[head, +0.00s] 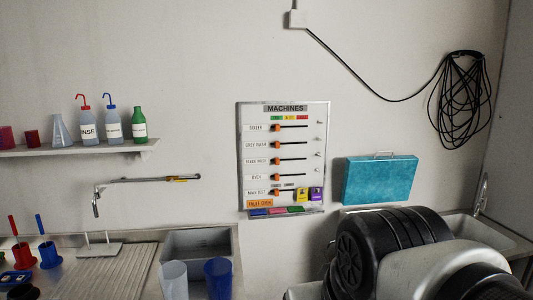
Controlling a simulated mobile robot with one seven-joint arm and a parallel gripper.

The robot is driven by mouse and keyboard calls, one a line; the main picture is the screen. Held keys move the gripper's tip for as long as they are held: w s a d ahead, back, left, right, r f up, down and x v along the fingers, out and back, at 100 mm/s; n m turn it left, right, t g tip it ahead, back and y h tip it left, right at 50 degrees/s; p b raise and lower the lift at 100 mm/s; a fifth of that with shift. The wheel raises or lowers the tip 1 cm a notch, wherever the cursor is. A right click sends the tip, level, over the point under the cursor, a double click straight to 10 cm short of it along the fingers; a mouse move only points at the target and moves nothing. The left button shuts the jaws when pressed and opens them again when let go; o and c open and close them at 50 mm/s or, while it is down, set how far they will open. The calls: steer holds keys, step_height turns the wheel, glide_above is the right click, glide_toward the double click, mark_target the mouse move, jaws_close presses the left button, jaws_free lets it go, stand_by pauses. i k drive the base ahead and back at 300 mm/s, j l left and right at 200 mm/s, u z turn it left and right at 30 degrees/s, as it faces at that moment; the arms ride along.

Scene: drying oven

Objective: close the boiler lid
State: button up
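A teal panel (380,181) with a thin metal handle on its top edge stands nearly upright against the wall, right of centre. It looks like the boiler lid, standing open. A pale metal rim (350,211) shows below it, and what lies beneath is mostly hidden by my black and silver arm at the lower right. My gripper is not in view, so I cannot tell its state or its distance from the lid.
A MACHINES board (284,158) hangs left of the lid. A metal basin (200,242), a clear cup (174,280) and a blue cup (217,279) are at lower centre. A shelf (80,148) holds several bottles. A coiled black cable (461,100) hangs at right.

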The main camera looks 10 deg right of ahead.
mark_target(379, 179)
steer(key=i+l, duration=0.2)
steer(key=l, duration=0.2)
steer(key=i+l, duration=0.2)
steer(key=l, duration=0.15)
steer(key=i+l, duration=0.25)
steer(key=l, duration=0.15)
steer(key=i+l, duration=0.2)
steer(key=l, duration=0.15)
steer(key=i+l, duration=0.2)
steer(key=l, duration=0.2)
steer(key=i+l, duration=0.2)
steer(key=l, duration=0.2)
steer(key=i+l, duration=0.2)
steer(key=l, duration=0.15)
